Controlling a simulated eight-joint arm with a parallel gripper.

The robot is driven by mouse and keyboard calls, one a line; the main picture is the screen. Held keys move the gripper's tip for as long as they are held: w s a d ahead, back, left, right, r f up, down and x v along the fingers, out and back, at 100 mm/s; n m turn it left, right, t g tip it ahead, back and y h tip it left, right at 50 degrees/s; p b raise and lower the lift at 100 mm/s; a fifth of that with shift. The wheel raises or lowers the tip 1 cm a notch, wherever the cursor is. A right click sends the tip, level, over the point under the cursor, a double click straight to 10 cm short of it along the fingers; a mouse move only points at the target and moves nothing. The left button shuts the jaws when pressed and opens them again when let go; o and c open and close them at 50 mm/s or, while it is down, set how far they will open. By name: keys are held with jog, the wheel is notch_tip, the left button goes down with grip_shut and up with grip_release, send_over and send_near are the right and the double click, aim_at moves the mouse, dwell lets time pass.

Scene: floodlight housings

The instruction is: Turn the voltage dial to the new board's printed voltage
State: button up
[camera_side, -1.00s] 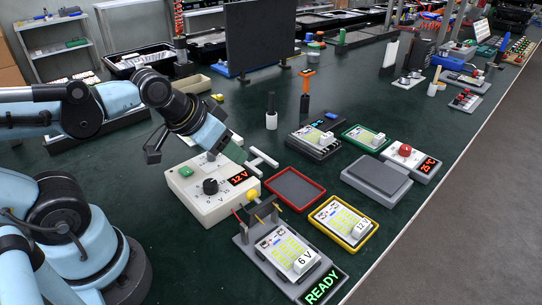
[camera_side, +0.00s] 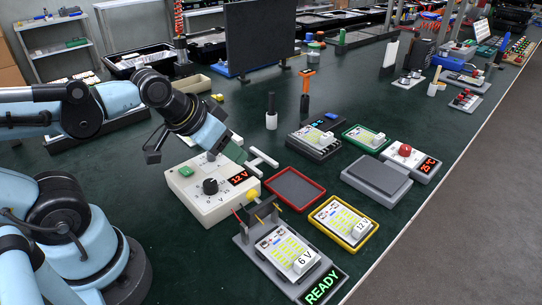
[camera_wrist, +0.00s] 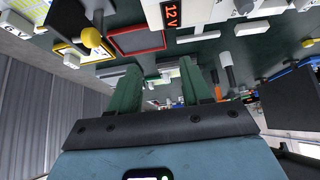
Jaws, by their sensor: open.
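The cream voltage box (camera_side: 205,207) stands in front of my arm in the side view, with a black dial (camera_side: 210,186) on top. Its red display (camera_side: 238,178) reads 12 V and also shows in the wrist view (camera_wrist: 172,13). A board (camera_side: 278,247) marked 6 V lies in the grey test fixture (camera_side: 247,243). Another board (camera_side: 340,220) marked 12 V lies in a yellow tray (camera_side: 350,245). My gripper (camera_side: 236,153) is above the back of the box, away from the dial. In the wrist view its green fingers (camera_wrist: 160,85) are apart and empty.
An empty red-rimmed tray (camera_side: 294,188) lies right of the box. A green READY sign (camera_side: 322,287) is by the fixture. A white T-shaped piece (camera_side: 263,158) is near my gripper.

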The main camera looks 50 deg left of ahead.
jog(key=shift+o, duration=1.1)
jog(key=m+g, duration=0.6)
jog(key=g, duration=0.2)
send_near(208, 182)
jog(key=shift+t+h, duration=0.3)
jog(key=shift+s+f, duration=0.15)
jog(key=shift+f, duration=2.05)
jog(key=shift+s+f, duration=0.2)
jog(key=shift+f, duration=2.05)
jog(key=c, duration=1)
jog(key=shift+c, duration=0.2)
jog(key=shift+n, duration=0.3)
